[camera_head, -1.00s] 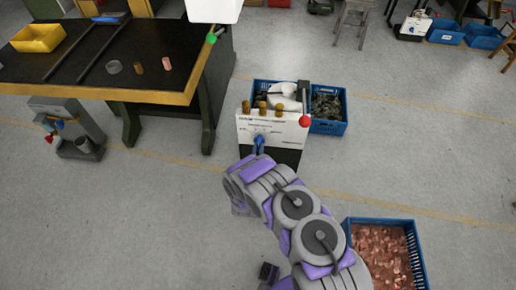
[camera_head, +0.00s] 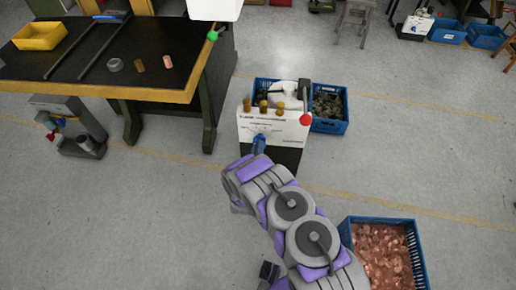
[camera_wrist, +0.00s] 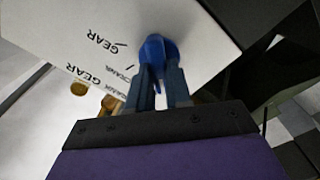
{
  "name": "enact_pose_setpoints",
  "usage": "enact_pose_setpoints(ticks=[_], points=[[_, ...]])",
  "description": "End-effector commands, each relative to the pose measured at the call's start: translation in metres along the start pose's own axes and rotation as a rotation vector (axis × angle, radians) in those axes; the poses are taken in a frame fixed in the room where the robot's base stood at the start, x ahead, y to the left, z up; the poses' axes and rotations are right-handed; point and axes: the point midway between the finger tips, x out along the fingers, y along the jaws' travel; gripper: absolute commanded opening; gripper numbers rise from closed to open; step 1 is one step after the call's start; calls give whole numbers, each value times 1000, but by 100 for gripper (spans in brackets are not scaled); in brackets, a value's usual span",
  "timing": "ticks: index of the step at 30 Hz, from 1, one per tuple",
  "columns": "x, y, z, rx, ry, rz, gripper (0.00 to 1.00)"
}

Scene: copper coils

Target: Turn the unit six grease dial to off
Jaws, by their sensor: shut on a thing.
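A white-fronted machine unit (camera_head: 285,133) stands on the floor in the middle of the head view. A blue dial (camera_head: 259,143) sits on its front panel and also shows in the wrist view (camera_wrist: 154,50). My gripper (camera_wrist: 160,75) is shut on the blue dial, one finger on each side. In the wrist view the panel reads "GEAR" and what looks like "CRANK" beside the dial. I cannot read a unit number or "grease" on it. In the head view my arm hides the gripper's fingers.
A red ball-ended lever (camera_head: 306,119) is on the unit's right side. Several brass-coloured cylinders (camera_head: 263,106) stand on its top. Blue crates (camera_head: 328,127) lie behind it. A crate of copper pieces (camera_head: 418,262) is at lower right. A black-topped workbench (camera_head: 110,90) stands at left.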

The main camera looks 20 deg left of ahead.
Motion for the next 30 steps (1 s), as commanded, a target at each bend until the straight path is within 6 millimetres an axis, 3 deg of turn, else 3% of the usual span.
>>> enact_pose_setpoints(ticks=[12,28,29,30], points=[[-1,-5,-1,-171,4,-7,0],[-1,-6,-2,-190,5,-8,0],[-1,-6,-2,-190,5,-9,22],[-1,-5,-2,-190,5,-8,26]])
